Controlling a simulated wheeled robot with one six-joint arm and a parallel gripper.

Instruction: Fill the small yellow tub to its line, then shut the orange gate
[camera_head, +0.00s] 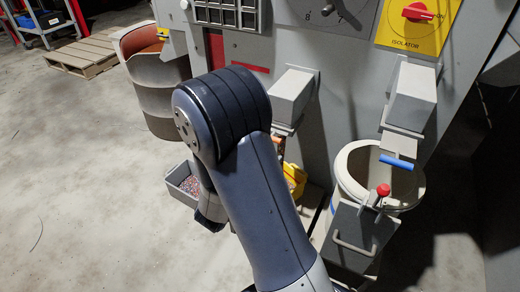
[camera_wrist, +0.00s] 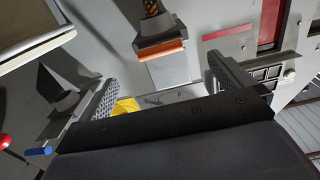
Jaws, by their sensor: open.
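In the wrist view the orange gate (camera_wrist: 162,49) is a bar across the mouth of a grey chute (camera_wrist: 170,70). A speckled, many-coloured patch of scrap (camera_wrist: 152,8) shows at that mouth; I cannot tell whether it is falling. My gripper (camera_wrist: 166,72) is open and empty, its fingers either side of the chute in the picture and apart from the bar. In the head view my arm hides the gripper. A yellow piece, which looks like the small yellow tub (camera_head: 298,188), shows partly past my arm, below the left chute (camera_head: 292,95). Its line and fill level are hidden.
A right chute (camera_head: 412,95) has a blue handle (camera_head: 398,162) above a large drum (camera_head: 346,172). A red knob (camera_head: 383,190) stands by the drum. A grey bin (camera_head: 183,188) of granules is on the floor left of my arm. Open floor lies further left.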

